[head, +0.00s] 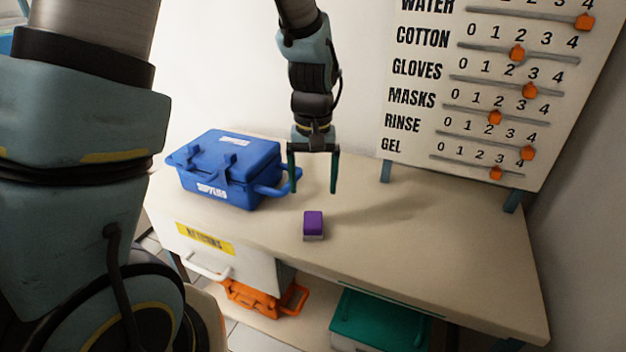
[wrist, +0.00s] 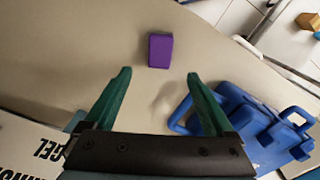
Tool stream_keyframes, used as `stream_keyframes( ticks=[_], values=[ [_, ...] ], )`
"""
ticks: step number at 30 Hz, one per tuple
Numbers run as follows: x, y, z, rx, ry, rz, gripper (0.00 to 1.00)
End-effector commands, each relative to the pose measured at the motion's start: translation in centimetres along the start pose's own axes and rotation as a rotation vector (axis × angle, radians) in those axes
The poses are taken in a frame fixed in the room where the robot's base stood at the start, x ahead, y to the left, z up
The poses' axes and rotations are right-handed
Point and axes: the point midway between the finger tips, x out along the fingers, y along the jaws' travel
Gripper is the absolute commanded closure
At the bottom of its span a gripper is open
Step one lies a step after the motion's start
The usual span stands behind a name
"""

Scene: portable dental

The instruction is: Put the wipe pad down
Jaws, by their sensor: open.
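A small purple block with a pale lower edge, which looks to be the wipe pad (head: 313,223), rests on the tabletop near its front edge. It also shows in the wrist view (wrist: 160,50), beyond my fingertips and roughly in line with the gap between them. My gripper (head: 314,190) is open and empty above the table, behind and above the pad, with its fingers pointing down. In the wrist view my gripper (wrist: 154,76) has its two green fingers spread wide. Nothing is between the fingers, and they are apart from the pad.
A closed blue supplies case (head: 230,170) stands left of my gripper, its handle close to the left finger. A board with sliders (head: 490,90) stands at the back right. The tabletop (head: 430,235) to the right is clear. Orange (head: 262,298) and teal (head: 380,322) cases sit below.

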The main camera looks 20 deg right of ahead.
Motion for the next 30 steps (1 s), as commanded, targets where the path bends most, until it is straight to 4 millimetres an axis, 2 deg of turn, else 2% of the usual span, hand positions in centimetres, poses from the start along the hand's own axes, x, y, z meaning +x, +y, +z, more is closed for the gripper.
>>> stream_keyframes(
  ticks=[3,9,11,13,17,19,21,24,27,30],
  values=[
    [-0.9,0.0,0.0,-0.001,0.001,0.0,0.11],
    [-1.4,-0.1,0.0,-0.002,0.0,0.0,0.11],
    [-1.4,-0.5,0.0,-0.007,0.002,0.001,0.11],
    [-1.7,-1.9,-0.1,-0.022,0.007,0.005,0.11],
    [-2.7,-7.2,0.2,-0.078,0.031,0.015,0.11],
    [-3.2,-10.7,0.9,-0.113,0.048,0.018,0.11],
    [-3.8,-14.2,2.0,-0.149,0.068,0.019,0.11],
    [-4.3,-18.2,3.9,-0.191,0.095,0.013,0.11],
    [-4.7,-21.2,5.8,-0.224,0.116,0.002,0.11],
    [-4.8,-23.1,7.2,-0.246,0.13,-0.007,0.11]
  ],
)
